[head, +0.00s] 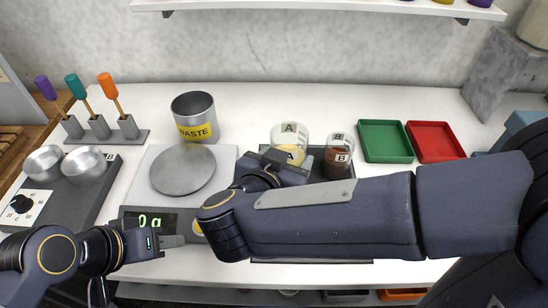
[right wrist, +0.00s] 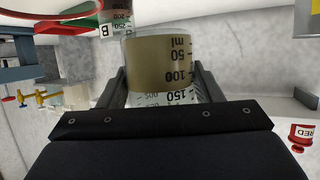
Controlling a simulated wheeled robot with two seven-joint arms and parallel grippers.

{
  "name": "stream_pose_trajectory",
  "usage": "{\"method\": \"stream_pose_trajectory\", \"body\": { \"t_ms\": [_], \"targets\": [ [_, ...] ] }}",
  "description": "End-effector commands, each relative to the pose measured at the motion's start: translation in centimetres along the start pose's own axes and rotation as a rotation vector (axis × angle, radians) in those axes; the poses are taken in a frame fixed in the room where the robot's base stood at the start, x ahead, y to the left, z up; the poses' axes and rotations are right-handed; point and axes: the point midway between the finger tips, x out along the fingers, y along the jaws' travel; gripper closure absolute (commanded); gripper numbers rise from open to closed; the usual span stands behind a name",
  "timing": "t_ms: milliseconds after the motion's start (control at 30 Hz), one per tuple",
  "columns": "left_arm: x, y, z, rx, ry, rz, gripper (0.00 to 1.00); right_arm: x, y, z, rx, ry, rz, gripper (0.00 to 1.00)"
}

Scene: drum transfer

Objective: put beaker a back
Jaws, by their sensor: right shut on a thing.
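Beaker A (head: 290,132) is a clear beaker marked A with yellow liquid, above or at the dark tray (head: 262,262) in the head view. My right gripper (head: 286,162) is shut on it, the arm crossing in front and hiding its lower part. In the right wrist view the beaker (right wrist: 160,62) stands between the two fingers, its ml scale facing the camera. Whether its base touches the tray is hidden. Beaker B (head: 339,156), with dark red-brown liquid, stands just right of it. My left gripper (head: 174,241) is by the scale's display; its finger opening cannot be made out.
A scale (head: 215,165) with an empty round plate reads 0 g. A waste can (head: 194,115) stands behind it. Green (head: 385,141) and red (head: 434,141) trays lie at the right.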

Motion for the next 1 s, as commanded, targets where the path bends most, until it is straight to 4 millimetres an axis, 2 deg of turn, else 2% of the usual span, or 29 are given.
{"method": "stream_pose_trajectory", "body": {
  "t_ms": [33, 200, 400, 767, 900, 1000],
  "targets": [
    [0.2, -0.1, 0.1, 0.000, 0.000, 0.000, 0.64, 1.4, -0.6, 0.3, -0.002, -0.001, 0.005, 0.71],
    [0.4, -0.2, 0.2, 0.000, 0.000, 0.000, 0.64, 5.2, -2.7, 0.6, -0.001, 0.000, 0.005, 0.71],
    [1.0, -0.4, 0.5, 0.000, 0.000, 0.000, 0.64, 8.6, -4.2, 3.0, -0.002, 0.000, 0.003, 0.71],
    [1.3, -0.6, 0.6, 0.000, 0.000, 0.000, 0.64, 11.0, -5.2, 4.5, -0.002, 0.000, 0.001, 0.71],
    [1.7, -0.8, 0.8, 0.000, 0.000, 0.000, 0.64, 11.8, -5.2, 6.5, -0.004, 0.000, 0.002, 0.71],
    [1.7, -0.8, 0.9, 0.000, 0.000, 0.000, 0.64, 12.1, -5.2, 7.2, -0.001, 0.001, 0.001, 0.71]
  ]
}}
